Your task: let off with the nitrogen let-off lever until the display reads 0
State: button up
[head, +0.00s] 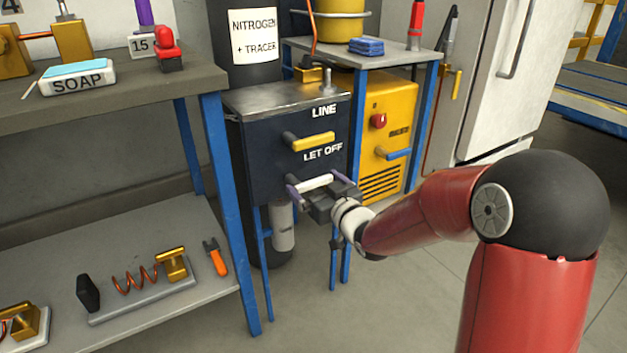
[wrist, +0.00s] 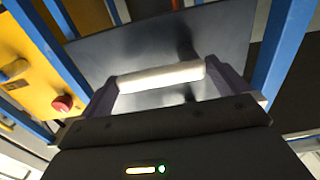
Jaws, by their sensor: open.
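The nitrogen let-off lever (head: 315,181) is a white bar under the words LET OFF on the front of a dark cabinet (head: 270,165). My gripper (head: 318,187) is at this lever, its two dark fingers apart, one near each end of the bar. In the wrist view the white lever (wrist: 160,77) lies lengthwise between the open fingers (wrist: 160,82). The gripper is not shut on it; whether a finger touches the bar I cannot tell. A dark cylinder labelled NITROGEN + TRACER (head: 253,36) stands behind the cabinet. I see no display reading in either view.
A yellow lever (head: 313,143) under LINE sits just above the white one. A yellow machine (head: 385,130) with a red knob (head: 378,121) stands to the right, behind blue table legs. A workbench (head: 120,105) with a lower shelf is at left. The floor at front is clear.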

aim_at(316, 184)
jog(key=shift+x, duration=1.5)
jog(key=c, duration=1.1)
jog(key=shift+o, duration=0.2)
